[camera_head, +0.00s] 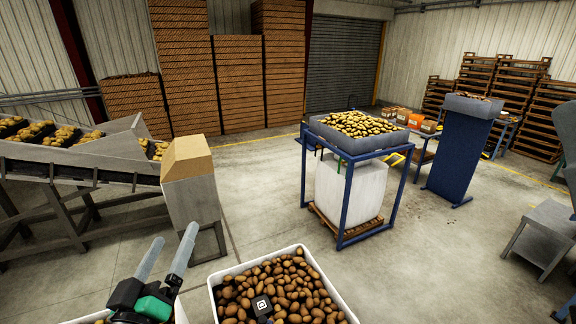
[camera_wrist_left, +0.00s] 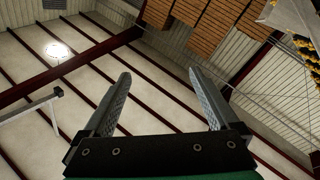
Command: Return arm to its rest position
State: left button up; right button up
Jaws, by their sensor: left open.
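My left gripper (camera_head: 175,232) is at the lower left of the head view, with its two grey fingers spread apart and pointing up and away. Nothing is between the fingers. In the left wrist view the fingers of my left gripper (camera_wrist_left: 159,73) are also apart and empty, with the roof and the wall behind them. The gripper shows just left of a white crate of potatoes (camera_head: 212,284). My right gripper is not seen.
A conveyor (camera_head: 85,156) with potatoes stands at left, beside a grey box-shaped chute (camera_head: 190,195). A blue-framed stand (camera_head: 347,205) with a potato tray is ahead. A small dark block with a white mark (camera_head: 262,305) shows over the crate. Open floor lies between.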

pick_arm(q)
jog(key=s+d+r+m+t+h, duration=0.1)
jog(key=s+r+m+t, duration=0.1)
jog(key=s+r, duration=0.3)
jog(key=s+d+r+m+t+h, duration=0.1)
jog(key=s+r+m+t, duration=0.2)
jog(key=r, duration=0.9)
jog(key=s+d+r+m+t+h, duration=0.1)
jog(key=s+d+r+m+t, duration=0.1)
jog(key=s+r, duration=0.5)
jog(key=shift+r+t, duration=0.6)
jog(key=shift+r, duration=0.05)
